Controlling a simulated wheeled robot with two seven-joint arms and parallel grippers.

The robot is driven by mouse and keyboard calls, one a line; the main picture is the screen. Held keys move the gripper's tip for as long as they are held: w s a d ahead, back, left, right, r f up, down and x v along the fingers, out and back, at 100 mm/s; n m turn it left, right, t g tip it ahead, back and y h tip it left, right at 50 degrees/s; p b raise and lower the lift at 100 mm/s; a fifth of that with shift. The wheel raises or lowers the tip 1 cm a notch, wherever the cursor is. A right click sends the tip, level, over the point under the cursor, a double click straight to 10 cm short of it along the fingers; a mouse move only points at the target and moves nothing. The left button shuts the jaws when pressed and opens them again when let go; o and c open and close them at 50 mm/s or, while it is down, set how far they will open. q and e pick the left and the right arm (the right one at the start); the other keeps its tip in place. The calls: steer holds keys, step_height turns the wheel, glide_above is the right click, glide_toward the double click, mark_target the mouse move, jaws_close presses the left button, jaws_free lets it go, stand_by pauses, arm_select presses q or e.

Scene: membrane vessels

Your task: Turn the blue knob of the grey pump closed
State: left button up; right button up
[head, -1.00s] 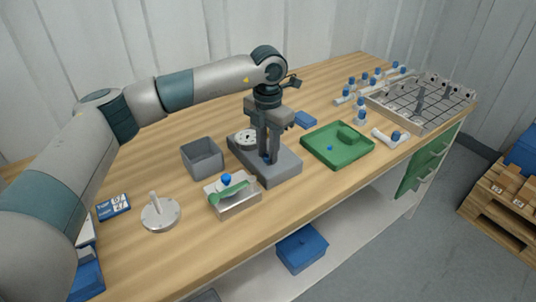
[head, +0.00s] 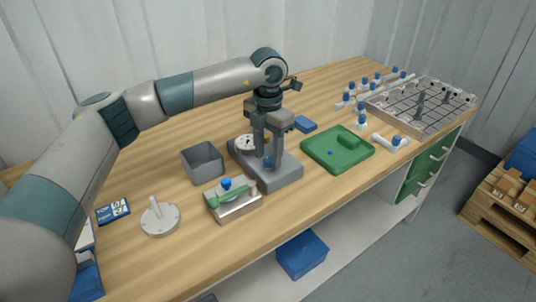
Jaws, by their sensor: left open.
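The grey pump (head: 284,177) stands on the wooden bench near the middle of the head view, with a round white gauge (head: 246,142) on its left part. Its blue knob (head: 268,163) shows on top of the base. My left gripper (head: 268,147) points straight down over the pump with its fingers apart. The fingertips are at or just above the knob, with nothing held. I cannot tell which way the knob is turned. My right gripper is not in view.
A grey open bin (head: 203,161) and a metal block with a green lever and blue knob (head: 233,204) stand close left of the pump. A green tray (head: 316,156) is close on the right. A flanged disc (head: 160,217) lies farther left. The front bench strip is clear.

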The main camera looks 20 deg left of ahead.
mark_target(268, 160)
arm_select(q)
steer(key=shift+r, duration=0.4)
step_height(268, 160, up, 16)
steer(key=b, duration=0.3)
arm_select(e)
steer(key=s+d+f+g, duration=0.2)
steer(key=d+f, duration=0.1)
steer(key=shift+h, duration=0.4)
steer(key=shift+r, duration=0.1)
